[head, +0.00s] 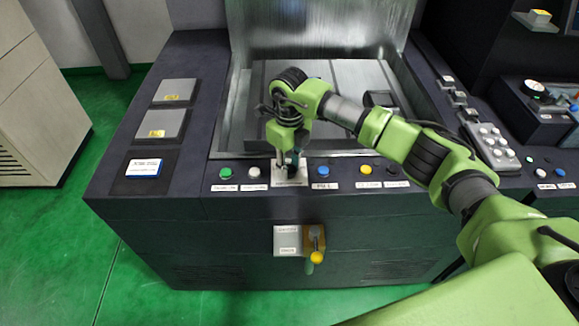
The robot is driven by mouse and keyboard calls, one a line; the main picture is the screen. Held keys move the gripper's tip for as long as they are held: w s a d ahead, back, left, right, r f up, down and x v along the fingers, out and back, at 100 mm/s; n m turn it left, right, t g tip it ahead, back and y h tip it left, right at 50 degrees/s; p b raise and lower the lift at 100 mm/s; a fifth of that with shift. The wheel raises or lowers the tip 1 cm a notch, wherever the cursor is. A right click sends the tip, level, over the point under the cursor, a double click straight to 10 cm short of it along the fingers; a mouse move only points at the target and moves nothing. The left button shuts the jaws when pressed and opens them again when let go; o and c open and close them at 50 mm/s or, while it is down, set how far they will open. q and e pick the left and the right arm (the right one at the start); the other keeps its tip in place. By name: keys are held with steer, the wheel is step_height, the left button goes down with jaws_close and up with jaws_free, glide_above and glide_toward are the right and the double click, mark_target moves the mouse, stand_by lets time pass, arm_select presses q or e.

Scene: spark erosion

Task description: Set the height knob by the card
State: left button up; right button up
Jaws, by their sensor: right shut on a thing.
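My right gripper (290,166) points down at the front panel of the dark machine (190,212). It is shut on a small dark knob, which the fingers mostly hide. The knob sits on a pale plate (290,181) between the buttons; its pointer and marks cannot be made out. A white card with a blue edge (144,168) lies at the left end of the machine's top; its writing is too small to read. My left gripper is not in view.
A green button (226,173), a blue button (323,171) and a yellow button (364,169) flank the knob. Two grey plates lie at the left. My right arm crosses the panel's right side.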

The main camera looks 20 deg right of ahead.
steer(key=m+b, duration=0.1)
steer(key=m, duration=0.2)
steer(key=shift+m+b, duration=0.6)
steer(key=shift+m, duration=1.2)
steer(key=o, duration=1.1)
